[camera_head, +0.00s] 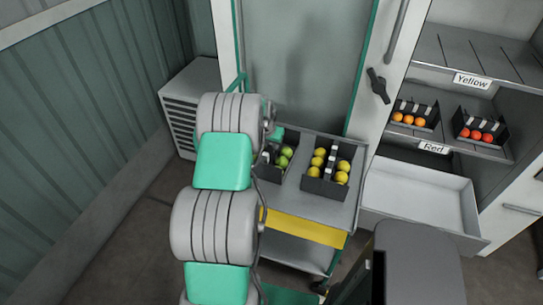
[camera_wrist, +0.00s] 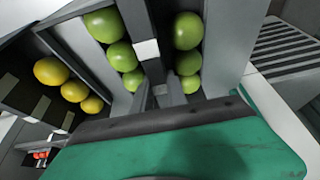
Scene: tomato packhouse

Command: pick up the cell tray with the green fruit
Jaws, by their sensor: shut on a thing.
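The cell tray with the green fruit (camera_head: 268,176) is a dark tray on the left part of the cart top, partly hidden by my arm in the head view. In the wrist view its green fruit (camera_wrist: 122,55) lie in two rows on either side of a dark middle divider (camera_wrist: 134,16) with a white patch. My gripper (camera_wrist: 163,94) is shut on this tray at its middle. In the head view only a bit of the teal gripper body shows past my arm. I cannot tell whether the tray is clear of the cart top.
A tray of yellow fruit (camera_head: 324,188) stands just right on the cart (camera_head: 327,212); it also shows in the wrist view (camera_wrist: 53,108). Trays of orange (camera_head: 414,122) and red fruit (camera_head: 482,138) sit on the right shelf. An open drawer (camera_head: 420,198) is below. A glass door stands behind the cart.

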